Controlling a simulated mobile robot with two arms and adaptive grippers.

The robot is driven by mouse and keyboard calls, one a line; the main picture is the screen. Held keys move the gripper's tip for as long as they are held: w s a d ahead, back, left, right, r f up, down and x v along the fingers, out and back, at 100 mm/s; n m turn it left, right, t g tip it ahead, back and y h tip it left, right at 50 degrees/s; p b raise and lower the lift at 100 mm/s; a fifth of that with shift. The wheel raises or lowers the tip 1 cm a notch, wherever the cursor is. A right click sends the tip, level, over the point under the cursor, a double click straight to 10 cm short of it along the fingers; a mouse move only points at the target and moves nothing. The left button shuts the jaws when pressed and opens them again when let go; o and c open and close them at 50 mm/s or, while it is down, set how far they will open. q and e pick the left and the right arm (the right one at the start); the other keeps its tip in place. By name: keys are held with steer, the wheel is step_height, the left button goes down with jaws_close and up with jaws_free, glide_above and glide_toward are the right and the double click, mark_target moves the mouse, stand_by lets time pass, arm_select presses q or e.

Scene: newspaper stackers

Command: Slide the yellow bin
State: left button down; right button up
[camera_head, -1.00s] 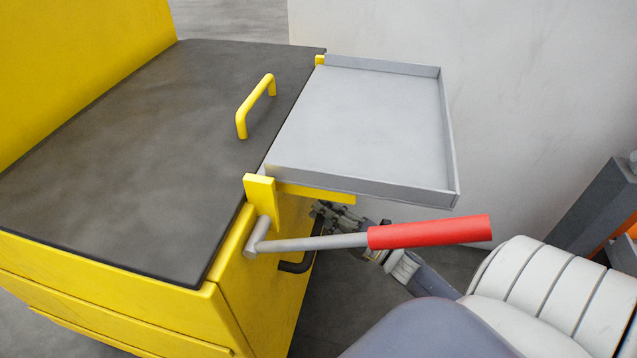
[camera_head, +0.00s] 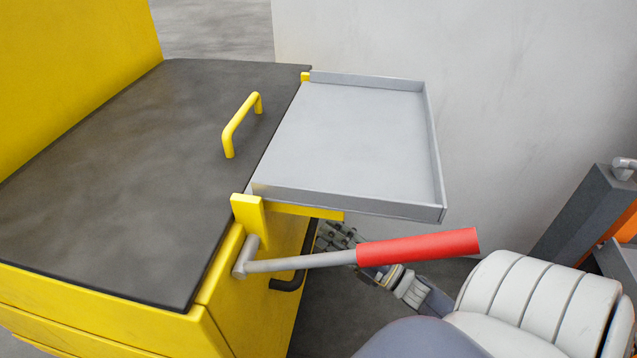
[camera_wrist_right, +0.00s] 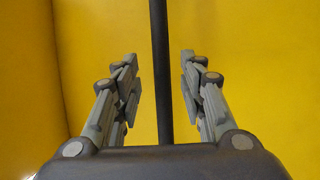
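The yellow bin (camera_head: 265,312) stands at the left in the head view, with a dark grey top and a yellow handle (camera_head: 236,125) on it. A black bar handle (camera_head: 287,284) is on its right side face, partly hidden by a lever. My right gripper (camera_head: 330,236) is beside that side face, below the tray and partly behind the lever. In the right wrist view its two fingers (camera_wrist_right: 160,90) are apart, with the black handle bar (camera_wrist_right: 161,70) upright between them and gaps on both sides. The yellow face fills the background. My left gripper is not in view.
A grey tray (camera_head: 360,135) sticks out from the bin's right edge above my right gripper. A lever with a red grip (camera_head: 418,246) crosses in front of my right arm. A pale wall (camera_head: 500,90) stands behind. Floor shows below the tray.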

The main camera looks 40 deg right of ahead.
steer(key=v, duration=0.7)
stand_by(0.4)
